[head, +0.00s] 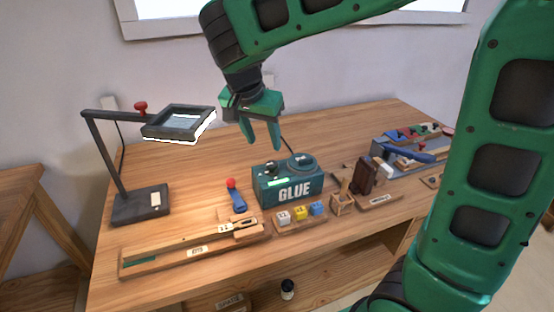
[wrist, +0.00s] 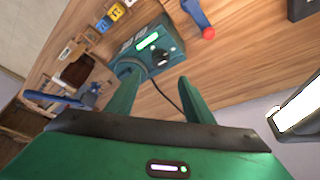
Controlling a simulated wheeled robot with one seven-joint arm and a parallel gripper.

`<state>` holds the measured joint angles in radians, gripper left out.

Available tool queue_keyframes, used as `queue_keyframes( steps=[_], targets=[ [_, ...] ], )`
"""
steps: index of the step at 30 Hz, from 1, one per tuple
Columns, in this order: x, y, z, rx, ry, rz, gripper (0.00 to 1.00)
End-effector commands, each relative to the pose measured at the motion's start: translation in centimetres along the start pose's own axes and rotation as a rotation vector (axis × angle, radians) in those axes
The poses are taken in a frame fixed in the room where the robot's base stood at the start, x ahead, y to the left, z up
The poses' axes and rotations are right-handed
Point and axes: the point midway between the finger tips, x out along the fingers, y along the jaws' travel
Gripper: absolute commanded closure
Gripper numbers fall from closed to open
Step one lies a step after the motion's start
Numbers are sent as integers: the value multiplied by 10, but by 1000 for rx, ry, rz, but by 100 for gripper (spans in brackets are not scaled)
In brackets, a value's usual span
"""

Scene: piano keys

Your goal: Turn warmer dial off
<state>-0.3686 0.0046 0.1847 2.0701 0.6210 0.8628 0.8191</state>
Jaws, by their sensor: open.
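The glue warmer (head: 291,192) is a dark teal box marked GLUE in the middle of the table, with a lit green strip on its front. It also shows in the wrist view (wrist: 172,42). Its black dial (wrist: 160,58) sits on top at one end, beside a round pot (head: 301,160); the dial's setting is too small to read. My gripper (head: 263,146) is open and empty above and behind the warmer, fingers pointing down. In the wrist view the dial lies beyond the gap between the fingertips (wrist: 157,80), apart from them. One finger overlaps the pot there.
A dark lamp (head: 138,206) with a lit head stands at left. A blue handle with a red ball (head: 236,195) lies left of the warmer. Lettered blocks (head: 300,213) and a wooden ruler tray (head: 190,249) lie in front. Tools crowd the right; the back left table is clear.

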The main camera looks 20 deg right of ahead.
Motion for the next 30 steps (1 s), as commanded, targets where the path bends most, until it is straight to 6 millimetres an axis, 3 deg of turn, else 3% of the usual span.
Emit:
queue_keyframes(
  steps=[5,19,30],
  targets=[
    [13,-1,-1,7,3,2,52],
    [90,-1,0,4,0,2,52],
    [107,-2,0,4,1,-1,52]
  ],
)
